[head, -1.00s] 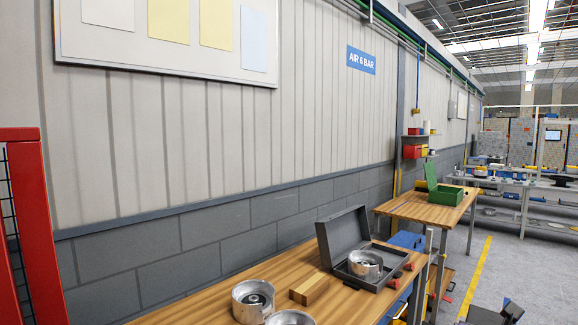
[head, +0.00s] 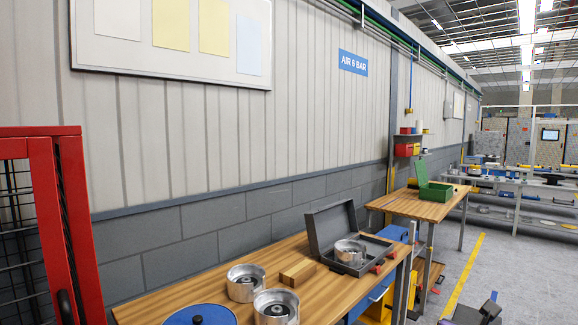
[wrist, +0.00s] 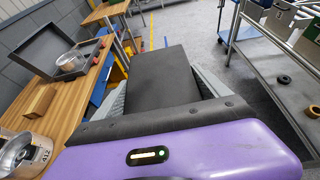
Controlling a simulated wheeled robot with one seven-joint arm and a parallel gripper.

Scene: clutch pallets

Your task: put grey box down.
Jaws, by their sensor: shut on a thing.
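In the wrist view my gripper (wrist: 160,88) is shut on a dark grey box (wrist: 163,72), with a grey finger on each side of it. The box has a flat, plain top face and is held clear of the wooden bench, over the floor side. Its underside is hidden. A wooden bench (head: 215,268) runs along the wall at the left of the gripper.
An open grey case (head: 324,228) with a metal clutch part (head: 349,252) stands on the bench. A wooden block (head: 297,272), metal housings (head: 245,283) and a blue disc (head: 200,315) are also there. A second table (head: 410,205) bears an open green box (head: 437,190).

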